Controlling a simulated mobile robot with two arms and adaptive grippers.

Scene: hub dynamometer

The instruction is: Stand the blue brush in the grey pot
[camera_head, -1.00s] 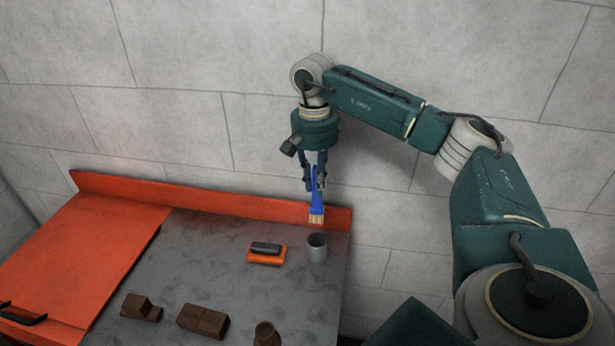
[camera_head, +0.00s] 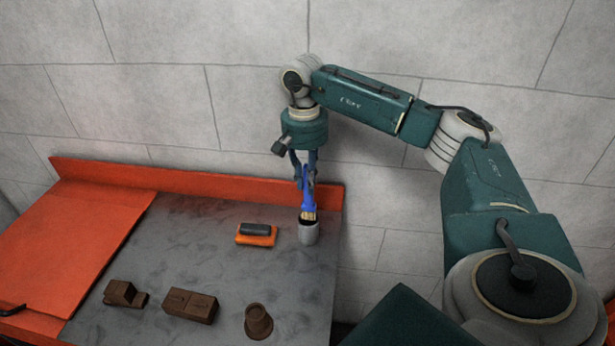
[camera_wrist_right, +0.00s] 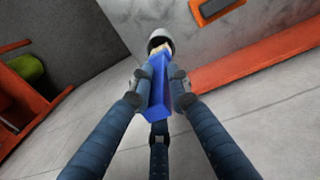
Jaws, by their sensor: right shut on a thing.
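The blue brush (camera_head: 308,202) hangs upright, bristles down, under my right gripper (camera_head: 305,178). My right gripper is shut on the brush; in the right wrist view its fingers (camera_wrist_right: 160,80) close around the blue handle (camera_wrist_right: 158,105). The grey pot (camera_head: 308,234) stands on the grey worktop near its right back edge. The pale bristle end is at the pot's mouth, overlapping its rim in the head view. In the right wrist view the pot (camera_wrist_right: 159,36) shows just beyond the bristles. I cannot tell how far the bristles are inside. My left gripper is not in view.
An orange and black block (camera_head: 256,235) lies left of the pot. Brown pieces (camera_head: 190,306) and a small brown pot (camera_head: 258,321) stand at the front. A raised orange edge (camera_head: 200,180) runs along the back. The worktop (camera_head: 200,250) is clear between them.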

